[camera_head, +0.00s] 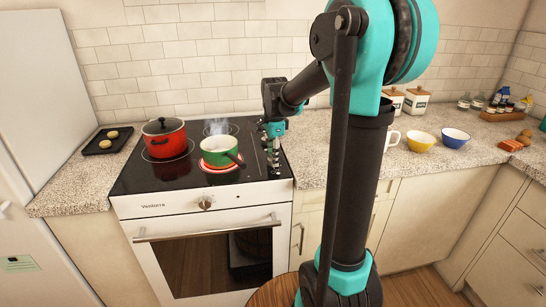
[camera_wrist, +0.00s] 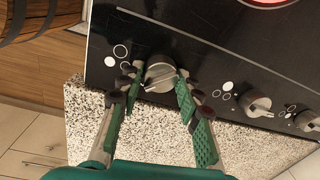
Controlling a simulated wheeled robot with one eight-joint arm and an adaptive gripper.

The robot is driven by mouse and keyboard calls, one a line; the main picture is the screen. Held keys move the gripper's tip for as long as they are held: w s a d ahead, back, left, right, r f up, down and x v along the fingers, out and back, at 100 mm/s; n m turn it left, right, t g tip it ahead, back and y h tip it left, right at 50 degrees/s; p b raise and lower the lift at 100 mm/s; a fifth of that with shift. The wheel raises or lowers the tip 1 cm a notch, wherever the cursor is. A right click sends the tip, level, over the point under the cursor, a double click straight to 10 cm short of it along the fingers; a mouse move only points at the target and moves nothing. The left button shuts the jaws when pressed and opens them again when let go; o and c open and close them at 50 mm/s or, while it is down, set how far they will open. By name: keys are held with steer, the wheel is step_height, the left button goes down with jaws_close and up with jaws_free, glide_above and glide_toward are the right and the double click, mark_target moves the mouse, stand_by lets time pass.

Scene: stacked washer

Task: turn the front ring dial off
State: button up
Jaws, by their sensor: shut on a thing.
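A grey knob, the dial (camera_wrist: 159,70), sits at the end of the row of dials on the black cooktop (camera_head: 135,180), nearest the cooktop's front edge. My gripper (camera_wrist: 160,78) is shut on this dial, with one green-padded finger on each side. In the head view my gripper (camera_head: 274,168) points down at the cooktop's right side and hides much of the dials there. The front ring (camera_head: 206,165) glows red under a green pot (camera_head: 215,152). Part of a red glowing ring (camera_wrist: 265,2) also shows in the wrist view.
Other dials (camera_wrist: 257,104) stand in line beside the held one. A red lidded pot (camera_head: 165,138) is on the left of the cooktop. A separate knob (camera_head: 205,203) is on the oven front. Yellow (camera_head: 420,142) and blue (camera_head: 455,138) bowls stand on the right counter.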

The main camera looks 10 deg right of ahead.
steer(key=n, duration=0.7)
steer(key=shift+y, duration=0.3)
steer(key=n, duration=0.4)
steer(key=shift+w, duration=0.1)
steer(key=n, duration=0.4)
steer(key=shift+g, duration=0.4)
steer(key=n, duration=0.6)
steer(key=shift+w+n, duration=0.1)
steer(key=shift+n, duration=0.3)
steer(key=n, duration=0.5)
steer(key=shift+n+g, duration=0.3)
steer(key=o, duration=1.2)
steer(key=shift+c, duration=0.2)
